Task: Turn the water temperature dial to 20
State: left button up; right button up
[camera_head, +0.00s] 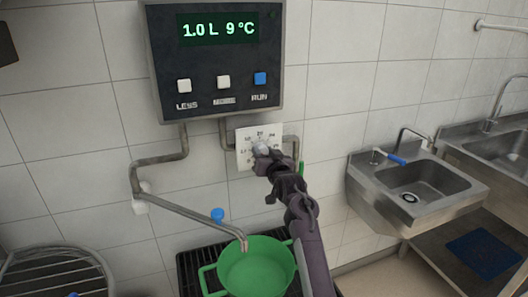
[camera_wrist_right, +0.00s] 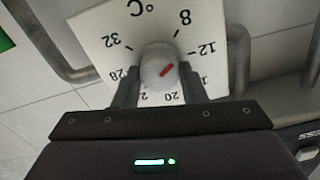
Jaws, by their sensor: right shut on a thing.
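The water temperature dial is a pale round knob (camera_wrist_right: 159,66) on a white scale plate (camera_head: 246,158). In the right wrist view the scale appears upside down, and the knob's red mark points to the upper right, between 8 and 12. My right gripper (camera_head: 262,153) has its two dark fingers (camera_wrist_right: 159,82) on either side of the knob and is shut on it. The 20 (camera_wrist_right: 169,97) shows near the gripper's body; the 16 is mostly hidden by a finger. The display (camera_head: 218,28) above reads 1.0 L and 9 °C. My left gripper is not in view.
The dark control box (camera_head: 220,98) has two white buttons and a blue one. A bent pipe (camera_head: 190,208) leads to a green pot (camera_head: 258,270) on a black grate (camera_head: 192,262). A steel sink (camera_head: 420,185) stands at the right. Pipes run behind the scale plate.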

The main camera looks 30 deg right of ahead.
jog(key=m+p, duration=0.2)
jog(key=m, duration=0.3)
jog(key=shift+d+m, duration=0.1)
jog(key=shift+m, duration=0.2)
jog(key=m+p, duration=0.1)
jog(key=m, duration=0.5)
jog(key=shift+p, duration=0.35)
jog(key=m+p, duration=0.1)
jog(key=m, duration=0.5)
jog(key=shift+f+m+p, duration=0.15)
jog(key=shift+m+p, duration=0.15)
jog(key=m, duration=0.3)
jog(key=m+p, duration=0.1)
jog(key=m, duration=0.1)
jog(key=shift+f+m, duration=0.2)
jog(key=shift+m, duration=0.5)
jog(key=o, duration=1)
